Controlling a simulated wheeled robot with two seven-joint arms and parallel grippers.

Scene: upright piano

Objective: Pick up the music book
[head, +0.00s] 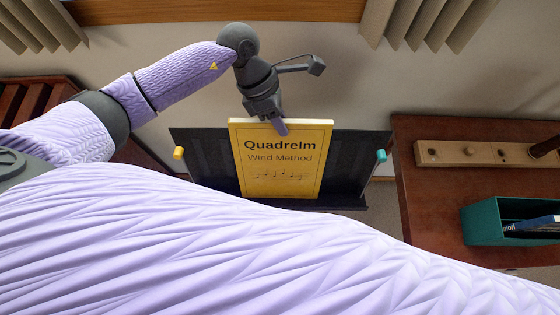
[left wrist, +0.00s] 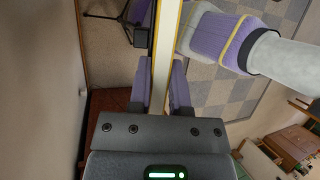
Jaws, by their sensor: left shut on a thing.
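The music book (head: 283,172) is yellow, with "Quadrelm Wind Method" on its cover. It stands upright on the dark music stand (head: 205,155), in front of its back panel. My left gripper (head: 280,124) is at the book's top edge, one finger showing over the front cover. In the left wrist view the book's edge (left wrist: 165,45) runs between the two fingers of the left gripper (left wrist: 165,85), which are shut on it. Whether the book's bottom touches the stand's ledge is hard to tell. My right gripper is not in view.
A yellow clip (head: 179,153) and a teal clip (head: 381,156) sit at the stand's sides. To the right, a brown wooden surface (head: 430,220) bears a wooden strip with pegs (head: 475,153) and a teal box (head: 483,222) holding a blue book. My large purple sleeve covers the lower foreground.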

